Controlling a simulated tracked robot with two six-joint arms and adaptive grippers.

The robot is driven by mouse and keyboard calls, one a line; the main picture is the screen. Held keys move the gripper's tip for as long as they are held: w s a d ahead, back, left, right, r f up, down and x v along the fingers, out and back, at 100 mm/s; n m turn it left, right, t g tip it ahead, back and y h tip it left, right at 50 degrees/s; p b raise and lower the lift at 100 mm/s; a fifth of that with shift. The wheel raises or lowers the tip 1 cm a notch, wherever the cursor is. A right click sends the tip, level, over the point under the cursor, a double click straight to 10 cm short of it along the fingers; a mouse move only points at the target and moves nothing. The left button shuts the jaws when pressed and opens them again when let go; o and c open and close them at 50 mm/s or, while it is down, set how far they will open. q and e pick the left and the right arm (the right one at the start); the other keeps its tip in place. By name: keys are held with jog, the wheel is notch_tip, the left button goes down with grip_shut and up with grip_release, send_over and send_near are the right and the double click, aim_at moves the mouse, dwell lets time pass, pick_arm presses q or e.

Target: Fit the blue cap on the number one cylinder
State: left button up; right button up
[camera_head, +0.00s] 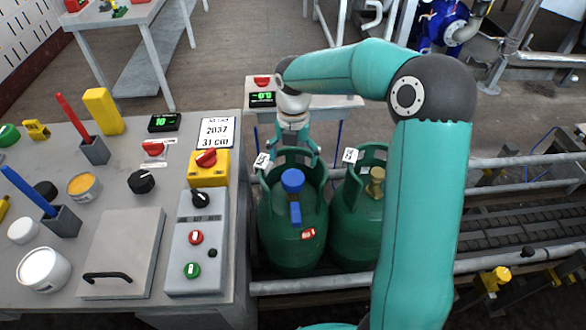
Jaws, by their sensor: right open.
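A green gas cylinder (283,235) stands upright on the conveyor at the left, with a white tag, too small to read, on its collar. The blue cap (292,180) sits at the top of its valve inside the collar; whether it is fully seated cannot be told. A blue part (295,213) shows just below it. My right gripper (293,150) is open, pointing down at the far side of this collar, behind the cap and apart from it in the picture. My left gripper is out of view.
A second green cylinder (352,225) with a brass-coloured valve stands to the right, partly hidden by my right arm. The grey control table (130,200) at the left holds cans, holders and buttons. Conveyor rails (520,260) run to the right.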

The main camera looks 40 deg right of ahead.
aim_at(293, 177)
jog(key=shift+r, duration=2.4)
